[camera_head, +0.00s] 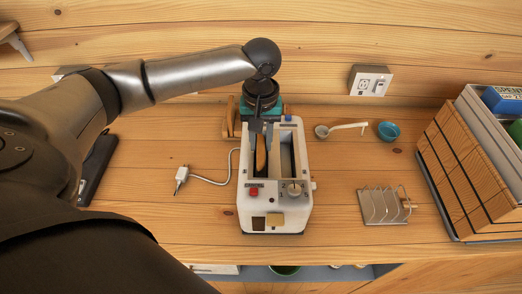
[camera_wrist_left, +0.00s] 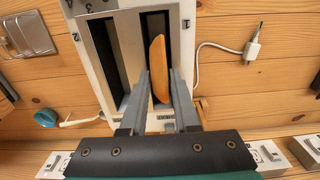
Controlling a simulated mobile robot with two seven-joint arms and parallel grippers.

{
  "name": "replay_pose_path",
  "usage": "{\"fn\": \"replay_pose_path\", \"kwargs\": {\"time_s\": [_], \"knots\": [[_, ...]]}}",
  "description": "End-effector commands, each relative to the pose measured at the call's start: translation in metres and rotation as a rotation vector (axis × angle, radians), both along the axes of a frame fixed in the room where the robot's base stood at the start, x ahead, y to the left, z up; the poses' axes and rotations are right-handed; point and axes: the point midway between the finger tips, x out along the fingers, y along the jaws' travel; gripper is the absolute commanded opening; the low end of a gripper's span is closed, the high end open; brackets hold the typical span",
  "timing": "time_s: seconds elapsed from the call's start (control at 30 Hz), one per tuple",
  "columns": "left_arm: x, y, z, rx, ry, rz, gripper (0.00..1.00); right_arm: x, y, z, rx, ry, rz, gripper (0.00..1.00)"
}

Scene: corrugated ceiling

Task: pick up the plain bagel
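The bagel (camera_head: 261,158) is a tan-brown slice standing on edge in one slot of the white toaster (camera_head: 250,209). In the left wrist view the bagel (camera_wrist_left: 161,66) leans slightly in the right-hand slot of the toaster (camera_wrist_left: 96,14); the other slot looks empty. My left gripper (camera_head: 262,143) points down over the toaster from behind. In the left wrist view its two fingers (camera_wrist_left: 158,88) are apart, at either side of the bagel's near end, with gaps visible. Contact cannot be made out. My right gripper is out of view.
A white plug and cord (camera_head: 183,174) lie left of the toaster. A metal rack (camera_head: 383,206), a ladle (camera_head: 342,128) and a teal bowl (camera_head: 388,131) are to the right. A wooden crate (camera_head: 462,168) stands far right. The wooden wall is close behind.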

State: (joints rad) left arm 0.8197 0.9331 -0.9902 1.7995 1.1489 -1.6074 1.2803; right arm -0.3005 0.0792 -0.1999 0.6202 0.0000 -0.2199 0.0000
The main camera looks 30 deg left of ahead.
Motion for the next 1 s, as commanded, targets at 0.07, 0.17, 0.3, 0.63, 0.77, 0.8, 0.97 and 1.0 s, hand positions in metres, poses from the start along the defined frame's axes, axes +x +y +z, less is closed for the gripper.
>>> {"fn": "replay_pose_path", "kwargs": {"time_s": [0.07, 0.17, 0.3, 0.63, 0.77, 0.8, 0.97, 1.0], "knots": [[0.000, 0.000, 0.000, 0.000, 0.000, 0.000, 0.19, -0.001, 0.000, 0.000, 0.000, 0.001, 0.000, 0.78], [0.000, 0.000, 0.000, 0.000, 0.000, 0.000, 0.08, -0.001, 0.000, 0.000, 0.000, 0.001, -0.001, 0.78], [0.000, 0.000, 0.000, -0.001, -0.001, 0.000, 0.00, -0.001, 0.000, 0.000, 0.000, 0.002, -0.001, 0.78], [0.001, 0.000, 0.004, -0.001, -0.002, 0.000, 0.00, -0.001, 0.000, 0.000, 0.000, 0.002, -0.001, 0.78], [0.001, 0.000, 0.014, 0.000, -0.004, 0.000, 0.00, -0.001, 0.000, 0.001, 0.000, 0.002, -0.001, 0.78], [0.001, 0.000, 0.019, -0.001, -0.004, 0.000, 0.00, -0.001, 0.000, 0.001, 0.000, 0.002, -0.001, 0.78], [0.001, 0.000, 0.048, -0.001, -0.006, 0.001, 0.00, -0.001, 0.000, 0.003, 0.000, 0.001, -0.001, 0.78], [0.001, 0.000, 0.058, -0.001, -0.006, 0.000, 0.00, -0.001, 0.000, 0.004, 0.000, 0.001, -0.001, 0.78]]}}
